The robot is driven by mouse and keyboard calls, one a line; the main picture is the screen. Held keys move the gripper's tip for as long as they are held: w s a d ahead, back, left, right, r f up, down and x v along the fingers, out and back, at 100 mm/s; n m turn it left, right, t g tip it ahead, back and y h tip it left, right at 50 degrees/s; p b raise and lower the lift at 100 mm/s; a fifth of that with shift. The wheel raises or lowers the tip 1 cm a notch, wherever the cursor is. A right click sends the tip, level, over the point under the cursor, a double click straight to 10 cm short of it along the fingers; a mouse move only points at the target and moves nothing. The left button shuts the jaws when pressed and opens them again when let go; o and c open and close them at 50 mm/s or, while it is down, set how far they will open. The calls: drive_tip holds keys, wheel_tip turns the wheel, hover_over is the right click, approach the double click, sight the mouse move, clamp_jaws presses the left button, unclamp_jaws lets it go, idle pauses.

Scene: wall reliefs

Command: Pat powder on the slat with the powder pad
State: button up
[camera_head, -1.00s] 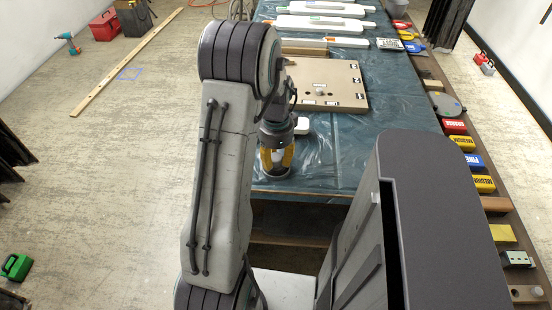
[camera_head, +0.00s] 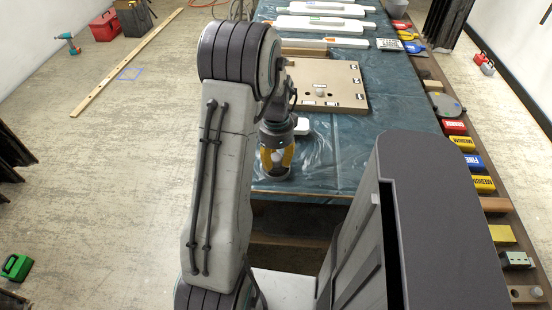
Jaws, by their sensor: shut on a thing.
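My gripper (camera_head: 276,163) hangs at the near left of the covered table, with its yellow fingers shut around a small whitish thing, which I take to be the powder pad. The fingers hide most of the pad. Its lower side and any contact with a surface cannot be seen. A thin wooden strip (camera_head: 304,51) lies across the table behind the brown board. A long pale wooden strip (camera_head: 125,62) lies on the floor at the left. I cannot tell which strip is the slat.
A brown board (camera_head: 335,84) with holes and a round knob lies beyond my gripper. A small white block (camera_head: 302,125) sits just right of my wrist. Sanding blocks and other pieces line the right ledge (camera_head: 495,204). The blue sheet (camera_head: 370,135) is clear at the front right.

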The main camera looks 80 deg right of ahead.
sight(276, 157)
drive_tip(key=shift+r+p, duration=2.3)
drive_tip(key=shift+r, duration=1.05)
